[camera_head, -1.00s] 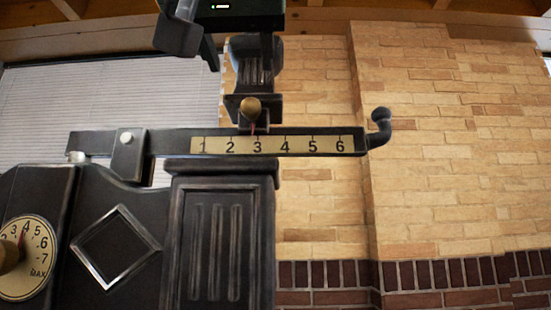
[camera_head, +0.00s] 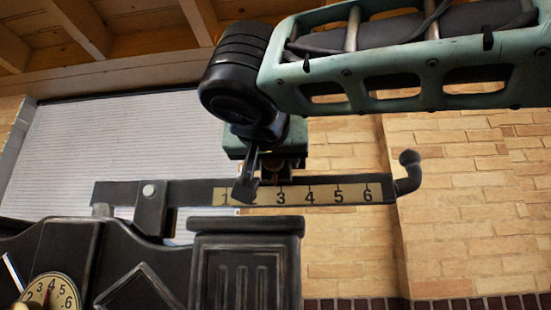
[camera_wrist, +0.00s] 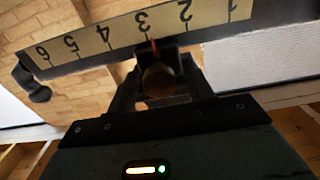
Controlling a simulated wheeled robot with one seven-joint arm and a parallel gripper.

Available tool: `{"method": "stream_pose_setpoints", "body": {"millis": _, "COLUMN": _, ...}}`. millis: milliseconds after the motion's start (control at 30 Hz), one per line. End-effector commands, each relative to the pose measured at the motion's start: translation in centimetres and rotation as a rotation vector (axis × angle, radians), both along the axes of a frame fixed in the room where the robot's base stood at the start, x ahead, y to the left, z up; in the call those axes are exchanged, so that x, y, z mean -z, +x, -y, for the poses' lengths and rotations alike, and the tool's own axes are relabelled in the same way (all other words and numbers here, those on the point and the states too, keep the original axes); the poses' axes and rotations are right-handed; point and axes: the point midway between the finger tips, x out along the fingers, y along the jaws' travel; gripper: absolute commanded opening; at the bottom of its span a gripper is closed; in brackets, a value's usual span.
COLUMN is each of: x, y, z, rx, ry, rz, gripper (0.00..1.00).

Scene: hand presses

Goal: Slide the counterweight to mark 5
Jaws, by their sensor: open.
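The counterweight (camera_wrist: 158,78) is a dark block with a round brass knob and a red pointer at about mark 3. It hangs on the black beam, whose brass scale (camera_head: 325,194) runs from 1 to 6; the scale shows upside down in the wrist view (camera_wrist: 100,38). Mark 5 (camera_head: 338,196) is clear to the right, also visible in the wrist view (camera_wrist: 71,40). My gripper (camera_wrist: 160,88) is open, its dark fingers around the knob's sides; contact cannot be told. In the head view my gripper (camera_head: 262,172) hides most of the counterweight and part of the scale near 2.
The beam ends in an upturned hook (camera_head: 407,175) at the right. A dark cabinet with a fluted post (camera_head: 245,270) stands below, with a round dial (camera_head: 50,292) at lower left. Brick wall (camera_head: 460,215) and a white blind (camera_head: 120,140) are behind. The beam's right half is free.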

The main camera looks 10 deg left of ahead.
Motion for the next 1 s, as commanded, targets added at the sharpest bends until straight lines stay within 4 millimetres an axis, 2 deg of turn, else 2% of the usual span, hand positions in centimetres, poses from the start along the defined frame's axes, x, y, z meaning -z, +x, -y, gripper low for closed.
{"method": "stream_pose_setpoints", "body": {"millis": 100, "x": 0.0, "y": 0.0, "z": 0.0, "rx": 0.0, "ry": 0.0, "rz": 0.0, "gripper": 0.49}}
{"method": "stream_pose_setpoints", "body": {"millis": 267, "x": 0.0, "y": 0.0, "z": 0.0, "rx": 0.0, "ry": 0.0, "rz": 0.0, "gripper": 0.04}}
{"method": "stream_pose_setpoints", "body": {"millis": 300, "x": 0.0, "y": 0.0, "z": 0.0, "rx": 0.0, "ry": -0.001, "rz": 0.0, "gripper": 0.0}}
{"method": "stream_pose_setpoints", "body": {"millis": 467, "x": 0.2, "y": 0.0, "z": 0.5, "rx": 0.002, "ry": 0.0, "rz": 0.0, "gripper": 0.0}}
{"method": "stream_pose_setpoints", "body": {"millis": 567, "x": 0.5, "y": 0.1, "z": 1.6, "rx": 0.004, "ry": 0.002, "rz": 0.001, "gripper": 0.0}}
{"method": "stream_pose_setpoints", "body": {"millis": 1000, "x": 0.6, "y": 0.7, "z": 9.6, "rx": 0.012, "ry": 0.002, "rz": -0.001, "gripper": 0.0}}
